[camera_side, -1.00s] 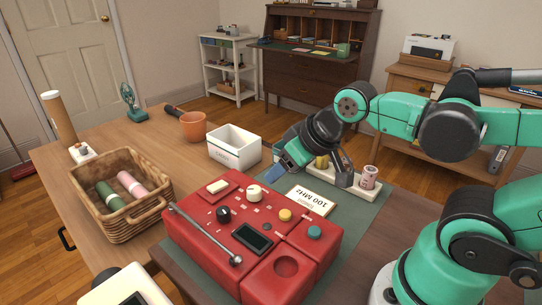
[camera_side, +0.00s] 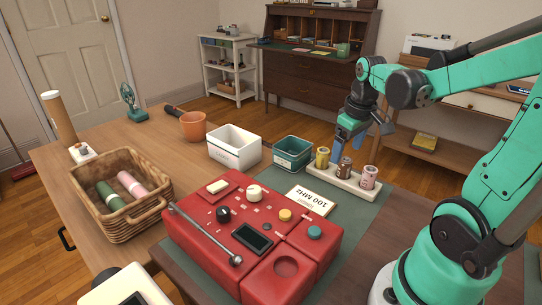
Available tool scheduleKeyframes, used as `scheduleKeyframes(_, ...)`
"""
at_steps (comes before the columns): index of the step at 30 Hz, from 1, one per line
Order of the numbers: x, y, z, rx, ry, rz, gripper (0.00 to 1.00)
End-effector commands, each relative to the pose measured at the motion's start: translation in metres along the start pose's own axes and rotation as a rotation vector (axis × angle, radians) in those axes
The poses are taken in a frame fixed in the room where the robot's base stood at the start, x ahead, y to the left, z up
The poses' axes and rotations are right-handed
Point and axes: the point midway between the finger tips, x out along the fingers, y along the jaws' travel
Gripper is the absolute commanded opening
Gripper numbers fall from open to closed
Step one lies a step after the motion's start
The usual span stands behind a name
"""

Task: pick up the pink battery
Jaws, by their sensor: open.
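A short pink battery (camera_side: 368,178) stands upright at the right end of a white holder tray (camera_side: 330,181) on the dark green mat. A brown battery (camera_side: 344,167) stands in the middle of the tray and a yellow one (camera_side: 322,157) at the left end. My gripper (camera_side: 349,143) is open and empty, pointing down above and behind the tray. It is up and to the left of the pink battery, apart from it, and nearest over the brown one.
A red device (camera_side: 200,240) with knobs and a label card (camera_side: 310,201) lie in front of the tray. A teal bin (camera_side: 292,153) and white bin (camera_side: 234,145) stand left. A wicker basket (camera_side: 122,192) holds a green and a pink roll.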

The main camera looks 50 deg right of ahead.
Motion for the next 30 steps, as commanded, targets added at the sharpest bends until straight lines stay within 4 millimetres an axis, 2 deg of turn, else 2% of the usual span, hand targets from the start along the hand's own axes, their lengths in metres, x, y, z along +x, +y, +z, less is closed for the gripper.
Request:
scheduleKeyframes(1,0.006,0.020,0.007,0.031,-0.044,-0.011,0.80)
scheduleKeyframes(3,0.012,0.039,0.019,0.049,-0.094,-0.033,0.80)
scheduleKeyframes(8,0.019,0.060,0.034,0.067,-0.150,-0.068,0.80)
scheduleKeyframes(13,0.031,0.061,0.037,0.067,-0.157,-0.074,0.80)
scheduleKeyframes(22,0.065,0.058,0.042,0.067,-0.155,-0.073,0.80)
scheduleKeyframes(30,0.075,0.057,0.044,0.067,-0.155,-0.072,0.80)
